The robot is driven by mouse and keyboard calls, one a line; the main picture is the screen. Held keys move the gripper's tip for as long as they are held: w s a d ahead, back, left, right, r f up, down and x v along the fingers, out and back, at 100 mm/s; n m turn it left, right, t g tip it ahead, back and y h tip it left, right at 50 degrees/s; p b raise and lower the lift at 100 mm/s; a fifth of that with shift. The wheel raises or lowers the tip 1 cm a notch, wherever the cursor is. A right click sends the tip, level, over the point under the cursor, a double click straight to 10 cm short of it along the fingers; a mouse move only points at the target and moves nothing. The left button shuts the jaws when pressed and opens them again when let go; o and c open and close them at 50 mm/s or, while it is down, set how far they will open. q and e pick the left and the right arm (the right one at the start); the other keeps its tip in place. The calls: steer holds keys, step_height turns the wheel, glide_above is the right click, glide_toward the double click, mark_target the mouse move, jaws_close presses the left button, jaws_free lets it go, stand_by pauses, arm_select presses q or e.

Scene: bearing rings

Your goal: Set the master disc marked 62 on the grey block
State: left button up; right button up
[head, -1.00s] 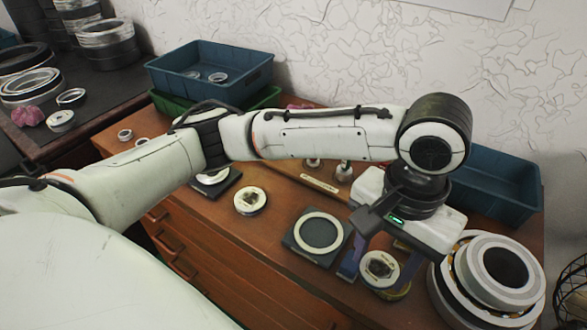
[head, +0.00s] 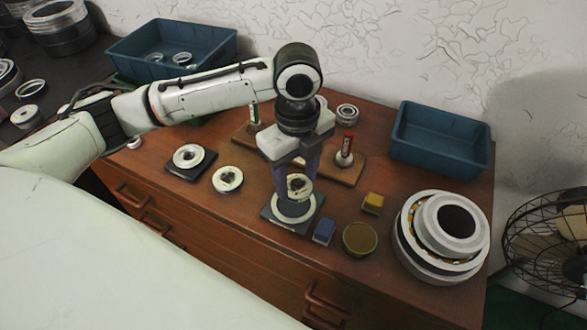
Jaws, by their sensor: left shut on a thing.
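My left gripper (head: 296,190), pointing down, is shut on a small pale disc with a dark centre (head: 299,183). It holds the disc over a dark grey square block (head: 302,229) that bears a flat pale ring (head: 286,219). The fingers hide part of the block and ring, and I cannot tell whether the disc touches them. A similar disc (head: 228,180) lies on the table to the left. Another disc (head: 188,155) sits on a second dark square block (head: 203,170). No number is readable on any disc. My right gripper is out of view.
A blue block (head: 324,231), a yellow block (head: 372,203) and an olive round pad (head: 360,239) stand just right. A large bearing (head: 443,240) and a blue bin (head: 440,139) are farther right. A wooden board with posts (head: 346,170) is behind the gripper.

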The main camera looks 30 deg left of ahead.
mark_target(293, 183)
arm_select(q)
steer(key=shift+w+a+f+m, duration=0.1)
steer(key=shift+a+m, duration=0.25)
steer(key=shift+m, duration=0.15)
steer(key=shift+f, duration=0.3)
step_height(293, 183, down, 3)
steer(key=b, duration=0.4)
steer(key=shift+f, duration=0.2)
steer(key=shift+r, duration=0.1)
steer(key=shift+p, duration=0.4)
steer(key=shift+p, duration=0.45)
steer(key=shift+f, duration=0.3)
